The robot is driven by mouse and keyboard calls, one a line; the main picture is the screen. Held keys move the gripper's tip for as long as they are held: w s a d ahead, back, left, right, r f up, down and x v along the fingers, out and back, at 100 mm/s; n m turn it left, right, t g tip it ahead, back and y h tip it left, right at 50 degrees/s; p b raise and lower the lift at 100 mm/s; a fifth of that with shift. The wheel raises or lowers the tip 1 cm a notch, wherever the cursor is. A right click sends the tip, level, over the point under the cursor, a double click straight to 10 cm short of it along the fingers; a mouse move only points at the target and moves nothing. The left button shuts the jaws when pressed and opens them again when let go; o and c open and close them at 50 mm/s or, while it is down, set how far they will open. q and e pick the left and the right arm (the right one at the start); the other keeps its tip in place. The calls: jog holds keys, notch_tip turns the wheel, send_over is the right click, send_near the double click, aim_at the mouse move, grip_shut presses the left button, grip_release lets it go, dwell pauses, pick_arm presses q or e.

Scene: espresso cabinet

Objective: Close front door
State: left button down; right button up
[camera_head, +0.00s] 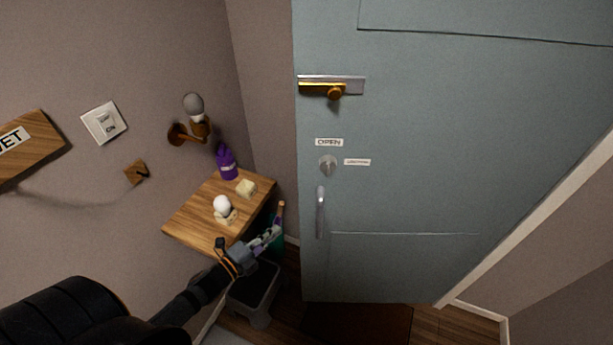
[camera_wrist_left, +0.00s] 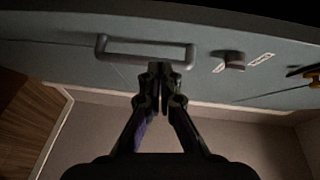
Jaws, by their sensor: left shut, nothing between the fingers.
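The front door (camera_head: 410,190) is a large pale blue panel filling the right of the head view. No open gap shows at its left edge; I cannot tell whether it is fully shut. It carries a grey bar handle (camera_head: 320,212), a round lock knob (camera_head: 327,165) and a brass latch (camera_head: 333,91). My left gripper (camera_head: 276,230) is shut and empty, left of the handle. In the left wrist view the closed fingertips (camera_wrist_left: 160,75) overlap one end of the handle (camera_wrist_left: 135,54); contact cannot be told. My right gripper is out of view.
A small wooden shelf (camera_head: 187,222) with a purple bottle (camera_head: 226,163) and a white egg-like item (camera_head: 222,204) is close to my left arm. A grey bin or stool (camera_head: 258,292) stands below. A dark mat (camera_head: 357,325) lies before the door.

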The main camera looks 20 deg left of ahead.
pick_arm(q)
notch_tip(320, 180, up, 6)
jog(key=d+m+h, duration=0.2)
jog(key=d, duration=0.1)
send_near(317, 188)
jog(key=d, duration=0.3)
jog(key=w, duration=0.3)
jog(key=w+b, duration=0.1)
jog(key=shift+w+f, duration=0.25)
jog(key=shift+f, duration=0.05)
jog(key=shift+w+a, duration=0.4)
jog(key=shift+w, duration=0.1)
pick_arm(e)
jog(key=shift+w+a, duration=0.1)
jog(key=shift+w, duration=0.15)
pick_arm(q)
jog(key=shift+d, duration=0.1)
